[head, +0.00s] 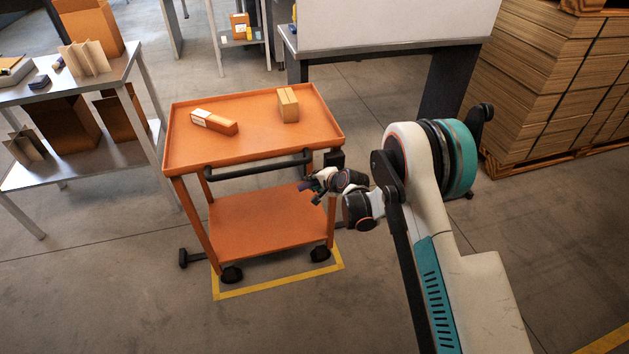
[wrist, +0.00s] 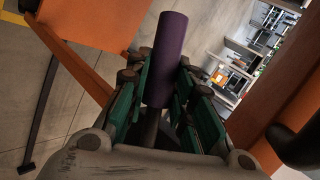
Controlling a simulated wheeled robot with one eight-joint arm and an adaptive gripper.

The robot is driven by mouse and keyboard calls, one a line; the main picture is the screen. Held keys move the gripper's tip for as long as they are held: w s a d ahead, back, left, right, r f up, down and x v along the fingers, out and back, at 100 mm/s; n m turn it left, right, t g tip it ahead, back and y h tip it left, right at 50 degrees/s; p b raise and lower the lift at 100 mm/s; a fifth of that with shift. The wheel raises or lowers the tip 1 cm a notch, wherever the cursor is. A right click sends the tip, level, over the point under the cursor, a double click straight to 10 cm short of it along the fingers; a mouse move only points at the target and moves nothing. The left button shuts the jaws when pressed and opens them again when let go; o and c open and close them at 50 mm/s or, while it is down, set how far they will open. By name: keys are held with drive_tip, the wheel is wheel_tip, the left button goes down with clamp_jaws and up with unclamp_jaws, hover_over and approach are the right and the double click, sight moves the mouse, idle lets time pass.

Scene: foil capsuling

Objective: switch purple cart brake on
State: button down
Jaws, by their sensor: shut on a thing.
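The orange cart (head: 253,240) stands on the floor in the middle of the head view. The purple brake handle (wrist: 168,50) is a smooth cylinder, large in the wrist view; it shows as a small purple bit in the head view (head: 304,186). My gripper (head: 317,185) is at the cart's near right side, below the push bar and above the lower shelf. Its green fingers (wrist: 158,90) are shut on the purple handle, one on each side. The handle sticks out beyond the fingertips, and its lower end is hidden between them.
The black push bar (head: 260,170) runs close above my gripper. A metal shelf table (head: 85,85) stands left, stacked cardboard (head: 545,85) right. The floor in front is clear.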

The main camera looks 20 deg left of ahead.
drive_tip(key=shift+f, duration=0.1)
drive_tip(key=c, duration=1.7)
unclamp_jaws()
drive_tip(key=shift+o, duration=0.2)
drive_tip(key=shift+d, duration=0.1)
drive_tip(key=v, duration=1.2)
